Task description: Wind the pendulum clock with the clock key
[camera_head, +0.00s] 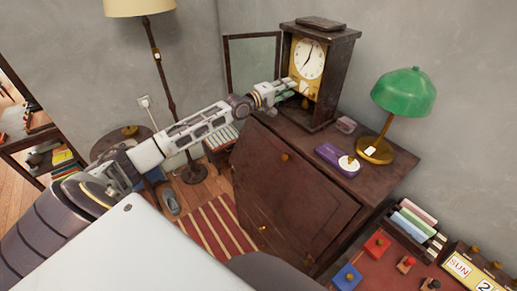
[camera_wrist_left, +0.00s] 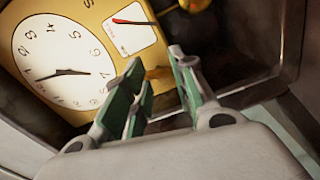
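The pendulum clock (camera_head: 309,59), a dark wooden case with a white dial and gold plate, stands upright on the brown cabinet. In the left wrist view its dial (camera_wrist_left: 62,60) is close and tilted, beside a small panel with a red pointer (camera_wrist_left: 131,30). My left gripper (camera_head: 289,84) is at the clock's front, below the dial. Its green-padded fingers (camera_wrist_left: 158,88) stand apart. A small gold piece (camera_wrist_left: 159,73) shows between and beyond the fingertips; I cannot tell whether it is the clock key. No key shows clearly elsewhere. My right gripper is out of view.
The cabinet top (camera_head: 300,140) holds a purple box (camera_head: 329,153) with a white disc, a small pinkish box (camera_head: 346,125), and a green lamp (camera_head: 404,92). A red-brown table (camera_head: 395,278) with colored blocks is at lower right. A floor lamp (camera_head: 164,80) stands behind my left arm.

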